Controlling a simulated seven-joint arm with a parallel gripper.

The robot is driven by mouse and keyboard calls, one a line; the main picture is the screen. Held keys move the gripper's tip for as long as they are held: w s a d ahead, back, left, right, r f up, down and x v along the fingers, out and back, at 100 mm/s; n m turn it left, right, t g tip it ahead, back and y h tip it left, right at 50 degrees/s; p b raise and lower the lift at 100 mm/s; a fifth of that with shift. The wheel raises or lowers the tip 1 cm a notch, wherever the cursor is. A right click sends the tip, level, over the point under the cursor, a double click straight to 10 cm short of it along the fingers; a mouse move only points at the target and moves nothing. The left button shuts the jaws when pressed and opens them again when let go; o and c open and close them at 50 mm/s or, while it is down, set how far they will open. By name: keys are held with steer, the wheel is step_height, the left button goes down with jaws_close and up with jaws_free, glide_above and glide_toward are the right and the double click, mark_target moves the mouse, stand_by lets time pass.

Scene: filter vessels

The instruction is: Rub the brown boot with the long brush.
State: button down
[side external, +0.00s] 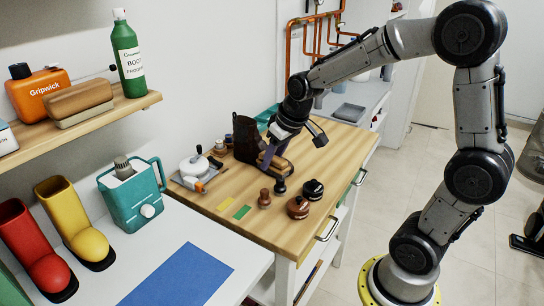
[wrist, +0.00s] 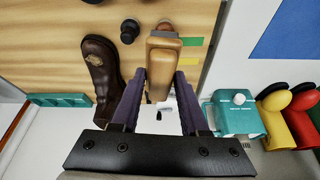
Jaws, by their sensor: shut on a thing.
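The brown boot (side external: 245,136) stands on the wooden table, towards its far side. In the wrist view the dark brown boot (wrist: 103,66) is left of my gripper. My gripper (side external: 274,163) is shut on a long, tan wooden brush (wrist: 163,62), which lies between its purple fingers (wrist: 162,78). The brush is beside the boot, with a gap between them in the wrist view. The brush's bristles are hidden, and I cannot tell its height above the table.
Dark round tins (side external: 298,207), a small wooden knob (side external: 265,198) and a white pot (side external: 194,165) stand on the table. A teal container (side external: 133,190), yellow boot (side external: 75,222) and red boot (side external: 35,250) stand at left. A shelf (side external: 120,112) holds bottles and another brush.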

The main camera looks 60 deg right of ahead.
steer(key=m, duration=0.1)
steer(key=m+h, duration=0.1)
steer(key=m, duration=0.1)
steer(key=shift+d+r, duration=0.35)
steer(key=shift+r, duration=0.05)
steer(key=w+d+m+g+h, duration=0.3)
steer(key=w+d+m+g, duration=0.3)
steer(key=d+m, duration=0.7)
steer(key=shift+m+t, duration=0.3)
steer(key=shift+t, duration=0.4)
steer(key=shift+w+a+f, duration=0.1)
steer(key=shift+w+f, duration=0.1)
steer(key=shift+f, duration=1.1)
steer(key=shift+w+a+f, duration=0.1)
steer(key=shift+w+f, duration=0.05)
steer(key=shift+f, duration=1.1)
steer(key=shift+w+a+f, duration=0.1)
steer(key=shift+w+f, duration=0.1)
steer(key=shift+f, duration=1.1)
steer(key=shift+x, duration=0.85)
steer(key=shift+d, duration=2.65)
steer(key=shift+a, duration=3)
step_height(320, 180, up, 8)
steer(key=shift+r, duration=0.1)
